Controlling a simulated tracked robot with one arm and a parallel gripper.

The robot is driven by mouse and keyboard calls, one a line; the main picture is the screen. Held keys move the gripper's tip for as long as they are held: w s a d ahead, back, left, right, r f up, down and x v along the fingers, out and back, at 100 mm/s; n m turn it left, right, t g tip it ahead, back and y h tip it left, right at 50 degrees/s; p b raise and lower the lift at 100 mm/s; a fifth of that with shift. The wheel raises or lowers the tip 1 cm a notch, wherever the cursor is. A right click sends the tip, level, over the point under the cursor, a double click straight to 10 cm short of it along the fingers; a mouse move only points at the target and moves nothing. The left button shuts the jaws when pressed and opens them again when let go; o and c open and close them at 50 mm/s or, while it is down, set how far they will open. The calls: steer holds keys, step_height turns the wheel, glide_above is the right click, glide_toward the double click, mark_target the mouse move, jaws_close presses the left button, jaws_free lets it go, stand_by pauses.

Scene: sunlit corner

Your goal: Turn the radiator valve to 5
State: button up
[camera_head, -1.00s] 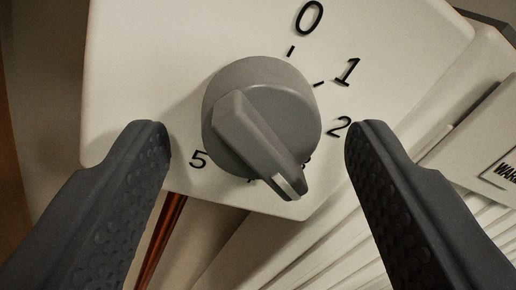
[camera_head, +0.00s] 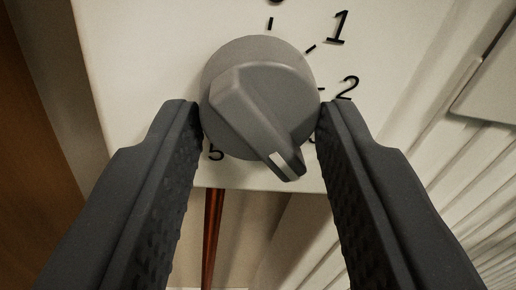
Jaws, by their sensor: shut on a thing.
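The radiator valve is a round grey knob (camera_head: 258,95) with a raised pointer bar, on a white dial plate (camera_head: 145,65). The white mark at the bar's end (camera_head: 284,165) points down and slightly right, between the 5 (camera_head: 216,152) at lower left and the 2 (camera_head: 346,88) at right. The 1 (camera_head: 338,27) is at upper right; the 0 is cut off at the top. The 3 is mostly hidden and the 4 is covered. My gripper (camera_head: 260,108) is shut on the knob, one finger on its left side and one on its right.
A copper-coloured pipe (camera_head: 211,235) runs down below the plate. White radiator fins (camera_head: 425,165) fill the right side. A brown wooden surface (camera_head: 35,150) stands at the far left.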

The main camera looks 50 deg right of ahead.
steer(key=m+p, duration=0.1)
steer(key=m, duration=0.1)
steer(key=shift+a+r+m, duration=0.1)
steer(key=shift+r+m, duration=0.05)
steer(key=shift+m, duration=0.25)
steer(key=m, duration=0.3)
steer(key=shift+w+y+p, duration=0.1)
steer(key=shift+y+p, duration=0.2)
steer(key=shift+y, duration=0.1)
steer(key=m+b, duration=0.1)
steer(key=m, duration=0.2)
steer(key=shift+m, duration=0.3)
steer(key=shift+m+y+b, duration=0.3)
steer(key=shift+m+b, duration=0.65)
steer(key=shift+m, duration=0.35)
steer(key=o, duration=1)
